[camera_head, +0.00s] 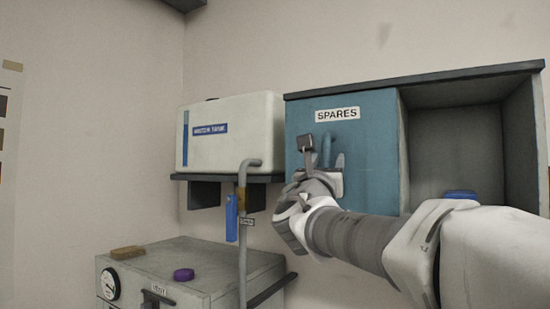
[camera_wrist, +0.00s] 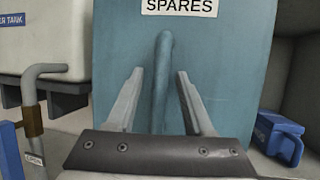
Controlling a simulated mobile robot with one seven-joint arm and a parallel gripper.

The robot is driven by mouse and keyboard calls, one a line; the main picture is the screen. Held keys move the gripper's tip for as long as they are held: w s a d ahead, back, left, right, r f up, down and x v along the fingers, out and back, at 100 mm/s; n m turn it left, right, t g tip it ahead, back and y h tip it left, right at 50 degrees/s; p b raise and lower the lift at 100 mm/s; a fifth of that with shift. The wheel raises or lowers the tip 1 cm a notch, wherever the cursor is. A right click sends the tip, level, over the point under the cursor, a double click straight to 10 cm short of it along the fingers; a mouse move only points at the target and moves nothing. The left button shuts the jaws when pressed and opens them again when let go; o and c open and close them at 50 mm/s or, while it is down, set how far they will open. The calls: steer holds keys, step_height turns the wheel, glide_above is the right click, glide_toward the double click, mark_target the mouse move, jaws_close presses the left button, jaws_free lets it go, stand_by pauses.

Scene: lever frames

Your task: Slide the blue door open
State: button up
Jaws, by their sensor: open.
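The blue door (camera_head: 370,145), labelled SPARES, covers the left part of a dark-framed wall cabinet; the right part stands uncovered. In the wrist view the blue door (camera_wrist: 235,75) fills the middle. A vertical blue bar handle (camera_wrist: 163,75) stands on the door. It also shows in the head view (camera_head: 327,150), partly behind my gripper. My gripper (camera_head: 325,160) is in front of the door at the handle. In the wrist view my gripper (camera_wrist: 160,75) is open, with one finger on each side of the handle and visible gaps. Whether the fingers touch the door is unclear.
A blue box-like object (camera_wrist: 278,137) lies in the open compartment (camera_head: 455,155). A white water tank (camera_head: 235,135) sits on a shelf left of the cabinet, with a bent grey pipe (camera_head: 243,200) below. A grey unit (camera_head: 200,275) carries a purple puck (camera_head: 183,274) and brown block (camera_head: 127,252).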

jaws_close()
stand_by(0.3)
stand_by(1.2)
